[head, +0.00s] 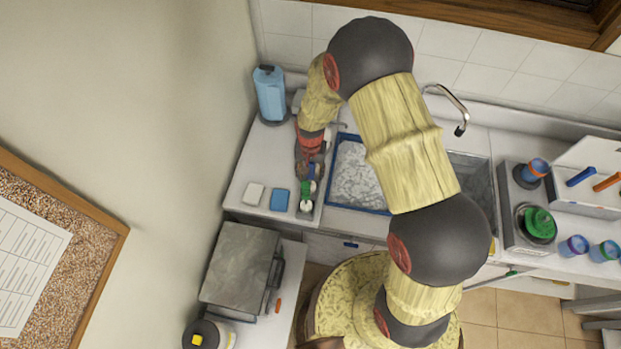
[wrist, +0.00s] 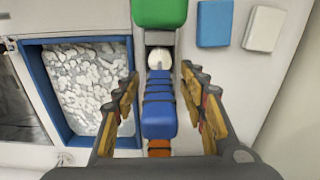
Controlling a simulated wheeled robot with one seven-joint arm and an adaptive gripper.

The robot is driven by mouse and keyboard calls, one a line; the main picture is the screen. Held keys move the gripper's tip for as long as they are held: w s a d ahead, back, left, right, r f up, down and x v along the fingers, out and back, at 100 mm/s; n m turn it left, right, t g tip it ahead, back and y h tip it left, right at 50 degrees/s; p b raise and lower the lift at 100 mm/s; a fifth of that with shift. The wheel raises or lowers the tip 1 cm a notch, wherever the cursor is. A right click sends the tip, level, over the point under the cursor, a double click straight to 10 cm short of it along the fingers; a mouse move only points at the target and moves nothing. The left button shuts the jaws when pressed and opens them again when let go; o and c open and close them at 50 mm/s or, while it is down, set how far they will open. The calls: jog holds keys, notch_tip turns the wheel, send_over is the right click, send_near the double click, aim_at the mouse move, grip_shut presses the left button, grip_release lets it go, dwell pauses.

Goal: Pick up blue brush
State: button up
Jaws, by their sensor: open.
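The blue brush (wrist: 158,105), a blue piece with dark bands, lies in a narrow tray on the left counter. In the wrist view it is between the fingers of my gripper (wrist: 160,92), which is open, with a gap on both sides. In the head view my gripper (head: 310,160) is over the tray left of the sink, and only a little blue (head: 314,171) shows beside it. A green piece (wrist: 160,12) and a white round piece (wrist: 160,57) lie in line with the brush, and an orange piece (wrist: 158,148) is at its near end.
A blue-rimmed basin (head: 388,211) of pale lumps is close beside the tray. Blue and white sponges (head: 279,200) (head: 254,193) lie on its other side. A blue container (head: 270,94) stands by the wall. Further right are a blue handle (head: 580,176) and several cups.

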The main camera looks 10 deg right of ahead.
jog(key=shift+c, duration=1.4)
jog(key=c, duration=0.7)
grip_shut()
jog(key=shift+r, duration=0.1)
